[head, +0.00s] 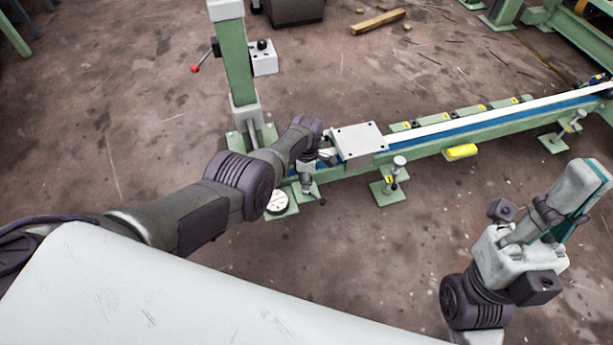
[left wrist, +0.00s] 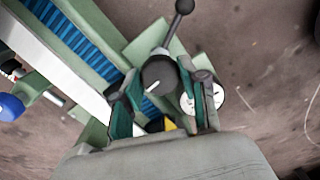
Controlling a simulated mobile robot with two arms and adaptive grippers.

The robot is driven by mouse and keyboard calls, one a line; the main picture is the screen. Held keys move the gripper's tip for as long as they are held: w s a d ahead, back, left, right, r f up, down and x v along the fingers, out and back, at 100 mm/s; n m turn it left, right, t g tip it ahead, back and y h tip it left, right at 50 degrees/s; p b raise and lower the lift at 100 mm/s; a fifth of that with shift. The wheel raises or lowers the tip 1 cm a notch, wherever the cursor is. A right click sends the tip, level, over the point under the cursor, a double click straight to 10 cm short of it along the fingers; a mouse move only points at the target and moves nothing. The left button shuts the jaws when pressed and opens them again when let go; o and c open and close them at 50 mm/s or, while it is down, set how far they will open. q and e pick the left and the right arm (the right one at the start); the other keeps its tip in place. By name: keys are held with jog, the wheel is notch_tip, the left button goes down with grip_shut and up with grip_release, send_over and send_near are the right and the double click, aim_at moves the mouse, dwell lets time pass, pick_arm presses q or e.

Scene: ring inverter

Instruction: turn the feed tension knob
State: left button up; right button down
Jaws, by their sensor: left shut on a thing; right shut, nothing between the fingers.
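The knob (left wrist: 158,76) is a dark round cap with a white line mark, seen in the left wrist view. The fingers of my left gripper (left wrist: 163,104) stand on either side of it, shut on it. In the head view my left gripper (head: 325,156) reaches the near-left end of the green feed rail, beside a grey plate (head: 359,142); I cannot make out the knob there, as my arm covers that spot. My right gripper (head: 573,200) is shut and empty, held up at the right, away from the rail.
The green rail (head: 480,128) runs to the upper right. A white round dial (head: 277,202) sits at its near end. A green post (head: 237,70) and a red-ended lever (head: 195,68) stand behind. A yellow block (head: 461,152) is on the rail's side. A wooden piece (head: 378,21) lies behind.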

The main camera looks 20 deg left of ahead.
pick_arm(q)
jog(key=shift+a+n, duration=0.1)
jog(key=shift+n, duration=1.1)
jog(key=o, duration=1.1)
jog(key=shift+o, duration=0.2)
jog(key=shift+r, duration=0.2)
jog(key=shift+r, duration=0.55)
notch_tip(320, 180, up, 11)
jog(key=shift+f, duration=0.2)
